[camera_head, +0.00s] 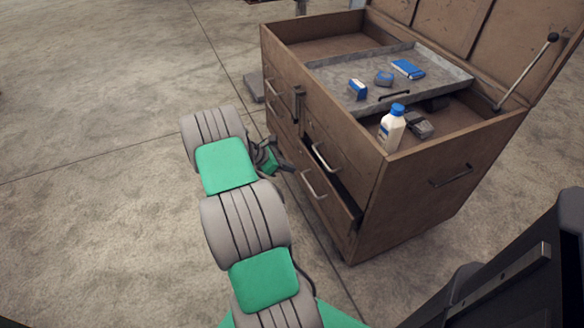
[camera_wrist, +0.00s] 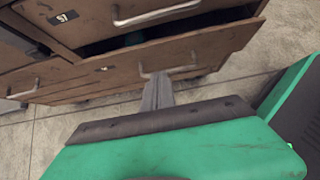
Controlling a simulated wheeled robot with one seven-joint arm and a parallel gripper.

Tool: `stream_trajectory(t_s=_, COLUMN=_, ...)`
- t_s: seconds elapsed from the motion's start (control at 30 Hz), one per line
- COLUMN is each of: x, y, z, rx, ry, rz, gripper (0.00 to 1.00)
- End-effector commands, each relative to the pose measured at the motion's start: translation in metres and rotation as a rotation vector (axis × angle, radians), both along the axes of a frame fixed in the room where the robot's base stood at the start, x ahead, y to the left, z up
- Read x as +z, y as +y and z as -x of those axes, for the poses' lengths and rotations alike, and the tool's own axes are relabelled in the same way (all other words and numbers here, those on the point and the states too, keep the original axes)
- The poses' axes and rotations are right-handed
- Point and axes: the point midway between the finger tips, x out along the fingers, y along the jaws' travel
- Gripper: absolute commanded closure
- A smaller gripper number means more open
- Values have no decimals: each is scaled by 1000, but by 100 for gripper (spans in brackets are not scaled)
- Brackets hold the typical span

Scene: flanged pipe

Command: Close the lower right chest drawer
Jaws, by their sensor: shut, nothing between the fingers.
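The brown wooden chest (camera_head: 430,190) stands at the right in the head view, with its drawer fronts facing my arm. The lower right drawer (camera_head: 335,200) is pulled out part way, with a dark gap above its front. In the wrist view the same drawer front (camera_wrist: 205,55) runs across the upper part, with its metal handle (camera_wrist: 168,70) just beyond my fingertips. My gripper (camera_wrist: 158,80) is shut and empty, pointing at the drawer front near the handle. I cannot tell whether it touches. In the head view my gripper (camera_head: 284,164) is small and partly hidden by my arm.
The chest lid is raised, held by a metal strut (camera_head: 525,75). A grey tray (camera_head: 450,75) with small blue items lies in the top. A white bottle (camera_head: 391,130) with a blue cap stands inside near the front corner. The concrete floor at the left is clear.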

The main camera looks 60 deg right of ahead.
Motion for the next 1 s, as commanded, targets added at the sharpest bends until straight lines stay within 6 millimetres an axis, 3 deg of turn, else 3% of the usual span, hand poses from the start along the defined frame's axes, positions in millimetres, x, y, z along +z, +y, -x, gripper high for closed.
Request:
stream_trajectory(t_s=0.03, x=-12, y=-7, z=7, rx=-4, ry=3, rz=-2, gripper=100)
stream_trajectory(t_s=0.3, x=-54, y=-41, z=31, rx=-2, ry=1, rz=-2, gripper=100)
stream_trajectory(t_s=0.53, x=-51, y=-68, z=50, rx=-1, ry=0, rz=-1, gripper=100)
stream_trajectory(t_s=1.0, x=-50, y=-74, z=51, rx=6, ry=0, rz=-1, gripper=100)
